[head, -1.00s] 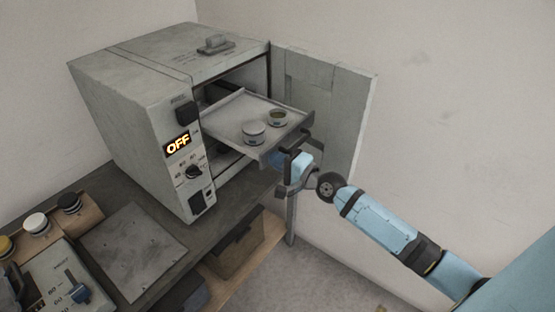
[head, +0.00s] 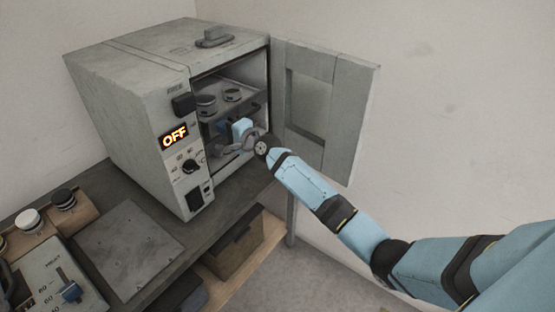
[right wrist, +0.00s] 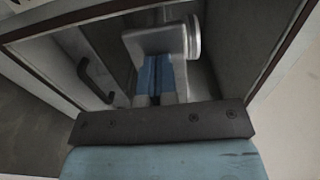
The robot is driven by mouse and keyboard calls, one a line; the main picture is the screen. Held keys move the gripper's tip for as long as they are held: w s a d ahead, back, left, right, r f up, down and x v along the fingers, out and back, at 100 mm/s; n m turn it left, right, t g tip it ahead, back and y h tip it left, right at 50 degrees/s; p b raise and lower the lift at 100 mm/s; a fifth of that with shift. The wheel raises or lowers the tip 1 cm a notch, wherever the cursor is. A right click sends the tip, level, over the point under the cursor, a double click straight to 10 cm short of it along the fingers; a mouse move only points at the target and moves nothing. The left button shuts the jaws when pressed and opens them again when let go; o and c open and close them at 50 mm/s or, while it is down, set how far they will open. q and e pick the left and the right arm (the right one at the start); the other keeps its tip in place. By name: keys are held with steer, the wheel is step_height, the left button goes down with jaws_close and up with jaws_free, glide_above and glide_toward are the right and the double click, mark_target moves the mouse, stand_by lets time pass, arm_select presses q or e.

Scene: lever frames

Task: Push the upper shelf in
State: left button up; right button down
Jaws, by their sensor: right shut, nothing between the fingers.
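The upper shelf (head: 224,107) is a grey tray inside the open grey oven (head: 125,105), its front edge within the opening. Two small round containers stand on it, a left one (head: 206,104) and a right one (head: 232,95). My right gripper (head: 239,129) is at the oven's opening, at the shelf's front and a little below it. It is shut and empty; whether it touches the shelf I cannot tell. In the right wrist view its blue fingers (right wrist: 157,75) lie together, pointing into the oven. My left gripper is not in view.
The oven door (head: 335,110) stands open on the right, beside my right arm. The oven display (head: 173,136) reads OFF. A grey plate (head: 128,250) and a control box (head: 55,282) are on the bench at the left. A bin (head: 240,250) sits below.

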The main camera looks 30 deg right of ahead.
steer(key=b+x, duration=0.1)
steer(key=x, duration=0.2)
steer(key=shift+w+a+f, duration=0.15)
steer(key=shift+w+a, duration=0.05)
steer(key=shift+w, duration=0.1)
steer(key=shift+w+a+b, duration=0.15)
steer(key=shift+w+b, duration=0.15)
steer(key=shift+w, duration=0.2)
steer(key=shift+s, duration=0.1)
